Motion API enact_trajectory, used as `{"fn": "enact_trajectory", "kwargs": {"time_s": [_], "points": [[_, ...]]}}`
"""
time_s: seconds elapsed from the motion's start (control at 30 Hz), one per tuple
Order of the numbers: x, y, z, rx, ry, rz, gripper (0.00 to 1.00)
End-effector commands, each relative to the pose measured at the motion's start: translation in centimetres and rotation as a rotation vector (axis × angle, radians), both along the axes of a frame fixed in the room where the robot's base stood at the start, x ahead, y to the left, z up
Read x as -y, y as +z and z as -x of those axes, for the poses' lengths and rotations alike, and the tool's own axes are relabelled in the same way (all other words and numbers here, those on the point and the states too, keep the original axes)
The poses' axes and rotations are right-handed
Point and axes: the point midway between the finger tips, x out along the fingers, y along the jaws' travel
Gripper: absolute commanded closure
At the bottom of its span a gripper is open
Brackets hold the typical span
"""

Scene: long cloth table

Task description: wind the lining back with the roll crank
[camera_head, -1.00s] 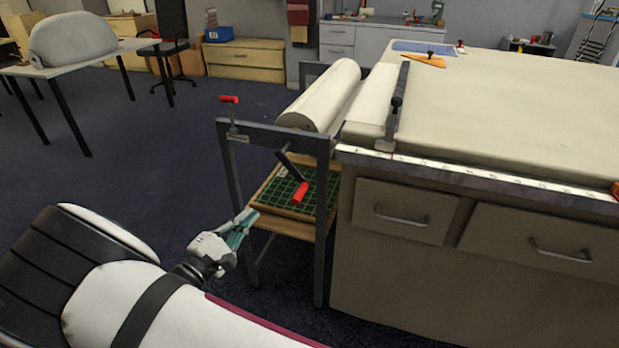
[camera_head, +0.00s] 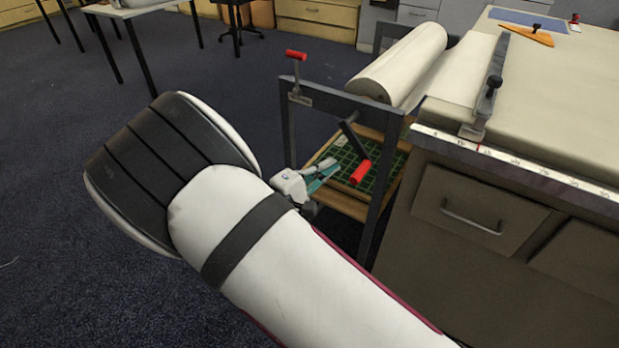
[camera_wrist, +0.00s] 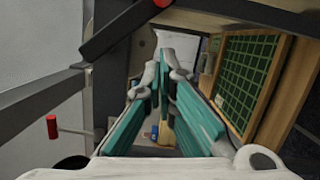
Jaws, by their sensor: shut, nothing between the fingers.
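The roll crank, a dark arm (camera_head: 351,138) with a red grip (camera_head: 361,173), sticks out from the near end of the roll stand, grip hanging down. In the wrist view its dark arm (camera_wrist: 122,30) crosses the top left, and only a bit of red grip (camera_wrist: 163,3) shows. The white lining roll (camera_head: 402,65) lies across the stand, and a pale sheet (camera_head: 458,75) runs beside it onto the table. My gripper (camera_head: 328,175) is shut and empty, left of the red grip and at about its height; I see no contact. Its teal fingers (camera_wrist: 160,78) also show in the wrist view.
The dark stand frame (camera_head: 372,215), a shelf with a green grid mat (camera_head: 345,160) and the drawer cabinet (camera_head: 465,215) are close by. Floor at left is open.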

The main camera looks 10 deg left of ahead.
Motion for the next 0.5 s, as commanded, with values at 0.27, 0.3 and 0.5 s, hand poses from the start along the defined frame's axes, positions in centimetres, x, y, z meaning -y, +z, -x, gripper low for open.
{"fn": "enact_trajectory", "kwargs": {"time_s": [0.27, 0.3, 0.5], "points": [[2.6, 0.4, 1.3, -0.004, 0.003, 0.002, 1.00], [2.8, 0.4, 1.4, -0.004, 0.003, 0.001, 1.00], [3.1, 0.5, 1.5, -0.003, 0.003, 0.002, 1.00]]}}
